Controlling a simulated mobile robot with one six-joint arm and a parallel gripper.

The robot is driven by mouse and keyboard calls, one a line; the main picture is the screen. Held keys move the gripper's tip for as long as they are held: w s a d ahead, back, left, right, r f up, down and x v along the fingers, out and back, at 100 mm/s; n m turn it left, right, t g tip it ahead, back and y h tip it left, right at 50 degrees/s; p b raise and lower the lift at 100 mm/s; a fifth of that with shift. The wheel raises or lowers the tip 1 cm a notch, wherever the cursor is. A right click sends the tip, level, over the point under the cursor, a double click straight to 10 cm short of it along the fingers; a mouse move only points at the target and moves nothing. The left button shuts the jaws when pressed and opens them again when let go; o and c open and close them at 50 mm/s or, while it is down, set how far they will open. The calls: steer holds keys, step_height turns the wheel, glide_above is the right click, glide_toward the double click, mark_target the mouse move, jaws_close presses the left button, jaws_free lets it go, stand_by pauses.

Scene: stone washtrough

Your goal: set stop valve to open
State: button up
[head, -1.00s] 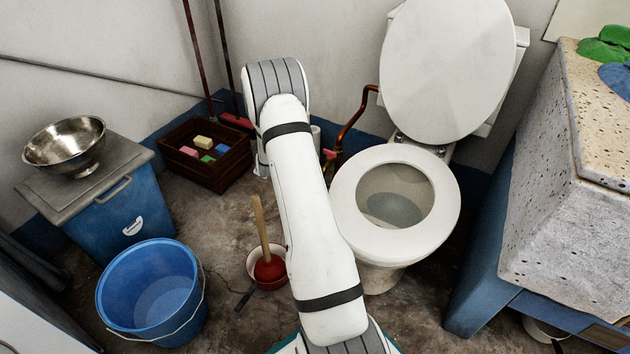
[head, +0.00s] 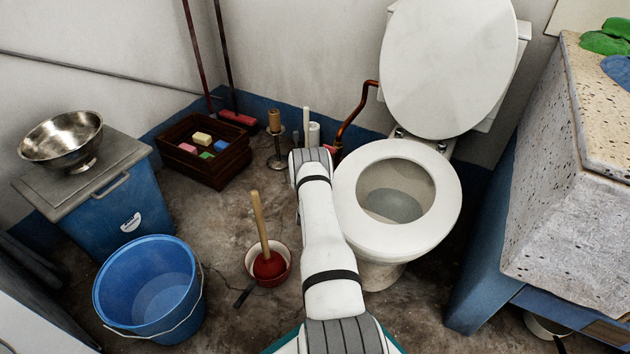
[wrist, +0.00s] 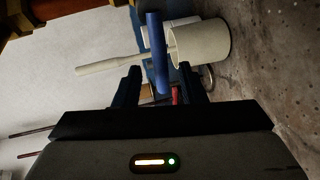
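The stop valve is on or near the copper pipe (head: 350,115) left of the toilet; a small red part (head: 333,150) shows at the pipe's lower end in the head view. My arm blocks the rest of it. In the wrist view my gripper (wrist: 159,68) has its two dark fingers apart. A straight blue bar (wrist: 157,35) lies between and beyond the fingertips, with a gap on each side. It may be the valve's lever, but I cannot tell for sure or read its setting. The head view hides my fingers behind the arm.
A white brush holder (wrist: 207,45) stands close beyond the blue bar. The toilet (head: 405,240) is right of my arm. A plunger (head: 262,235), blue bucket (head: 150,290) and wooden crate (head: 215,165) are to the left, with bare floor between.

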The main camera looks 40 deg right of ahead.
steer(key=b+x, duration=0.1)
steer(key=x, duration=0.2)
steer(key=shift+w+d+f, duration=0.15)
steer(key=shift+w+d, duration=0.1)
steer(key=shift+w, duration=0.05)
jaws_close()
stand_by(0.3)
